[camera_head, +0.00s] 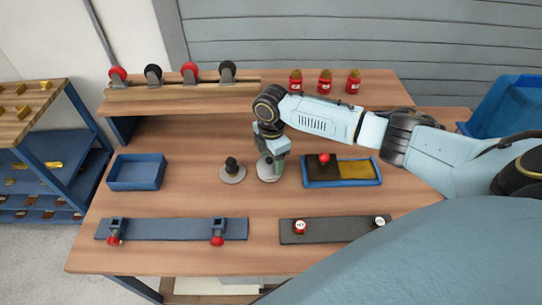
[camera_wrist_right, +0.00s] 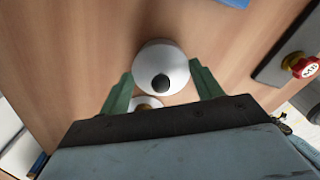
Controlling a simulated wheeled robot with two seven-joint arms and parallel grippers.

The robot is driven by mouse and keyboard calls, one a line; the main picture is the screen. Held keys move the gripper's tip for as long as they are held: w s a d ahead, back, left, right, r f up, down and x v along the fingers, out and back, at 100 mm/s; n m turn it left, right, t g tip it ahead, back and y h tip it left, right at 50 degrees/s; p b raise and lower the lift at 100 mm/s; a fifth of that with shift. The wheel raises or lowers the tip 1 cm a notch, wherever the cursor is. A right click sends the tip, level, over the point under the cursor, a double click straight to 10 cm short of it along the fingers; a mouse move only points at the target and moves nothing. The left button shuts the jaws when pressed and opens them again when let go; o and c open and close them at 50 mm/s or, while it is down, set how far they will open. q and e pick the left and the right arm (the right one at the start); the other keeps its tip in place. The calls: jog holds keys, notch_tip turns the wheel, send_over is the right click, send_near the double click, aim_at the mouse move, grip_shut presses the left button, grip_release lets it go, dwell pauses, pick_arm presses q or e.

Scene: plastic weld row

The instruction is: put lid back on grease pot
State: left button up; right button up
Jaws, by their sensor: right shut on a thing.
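My right gripper (camera_head: 271,158) points down over the middle of the table. In the right wrist view its green fingers (camera_wrist_right: 163,74) are shut on a round white lid with a dark knob (camera_wrist_right: 174,59). The white rim of this lid (camera_head: 264,175) also shows below the gripper in the head view. Whether a pot is under it cannot be told. Just left of it stands a pale round disc with a dark upright piece (camera_head: 232,168). In the wrist view it is mostly hidden by the gripper body. My left gripper is not in view.
A blue tray (camera_head: 343,185) with a red knob lies right of the gripper. An empty blue bin (camera_head: 136,172) stands left. A blue rail (camera_head: 168,229) and a dark plate with capped posts (camera_head: 340,231) lie in front. Red jars (camera_head: 325,82) and rollers (camera_head: 190,72) line the back.

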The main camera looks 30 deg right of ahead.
jog(key=shift+f+p, duration=0.15)
jog(key=shift+p, duration=0.9)
dwell(1.8)
dwell(0.3)
jog(key=o, duration=1)
jog(key=shift+o, duration=0.6)
jog(key=shift+o, duration=0.7)
jog(key=shift+r+p, duration=3.5)
jog(key=shift+p, duration=0.35)
